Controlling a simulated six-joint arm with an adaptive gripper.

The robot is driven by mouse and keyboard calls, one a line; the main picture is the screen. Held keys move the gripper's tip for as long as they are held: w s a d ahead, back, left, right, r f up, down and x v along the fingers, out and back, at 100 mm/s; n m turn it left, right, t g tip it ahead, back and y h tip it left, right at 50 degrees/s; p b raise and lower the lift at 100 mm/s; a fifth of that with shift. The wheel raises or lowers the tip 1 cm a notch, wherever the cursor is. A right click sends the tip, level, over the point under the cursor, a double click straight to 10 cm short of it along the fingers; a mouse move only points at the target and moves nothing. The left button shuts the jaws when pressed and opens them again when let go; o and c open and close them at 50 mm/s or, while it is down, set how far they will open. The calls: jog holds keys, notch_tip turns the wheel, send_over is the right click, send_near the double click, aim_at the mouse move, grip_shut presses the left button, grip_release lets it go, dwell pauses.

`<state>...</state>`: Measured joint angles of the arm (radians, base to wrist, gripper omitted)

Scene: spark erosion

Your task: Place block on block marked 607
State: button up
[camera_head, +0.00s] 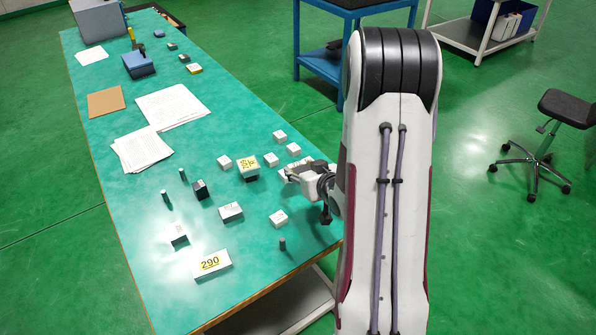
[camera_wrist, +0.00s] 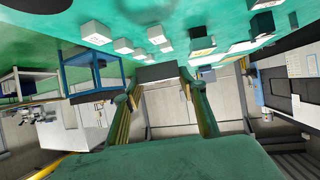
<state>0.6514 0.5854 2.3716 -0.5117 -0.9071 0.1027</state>
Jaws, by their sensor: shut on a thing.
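My gripper (camera_head: 303,174) is low over the table's right edge in the head view, partly hidden behind my arm. In the wrist view its two fingers are shut on a grey block (camera_wrist: 160,73) at their tips.
The green table (camera_head: 100,160) also holds a white plate marked 290 (camera_head: 211,263), a dark block (camera_head: 200,190), small dark cylinders (camera_head: 166,197) and paper sheets (camera_head: 172,105). White blocks (camera_head: 278,219) stand close to my gripper.

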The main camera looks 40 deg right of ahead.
jog(key=shift+w, duration=0.1)
jog(key=shift+a, duration=0.25)
jog(key=shift+w+a+n+y, duration=0.3)
jog(key=shift+w+a, duration=0.15)
jog(key=shift+w, duration=0.25)
jog(key=w+a+r+n+y, duration=0.2)
jog(key=w+a+n+y, duration=0.2)
jog(key=w+a, duration=0.25)
jog(key=n+g+y, duration=0.3)
jog(key=n+y, duration=0.4)
send_over(236, 211)
jog(key=shift+d+r, duration=0.1)
jog(key=shift+r, duration=0.35)
jog(key=shift+f+h, duration=0.1)
jog(key=shift+h, duration=0.2)
jog(key=shift+f, duration=3.05)
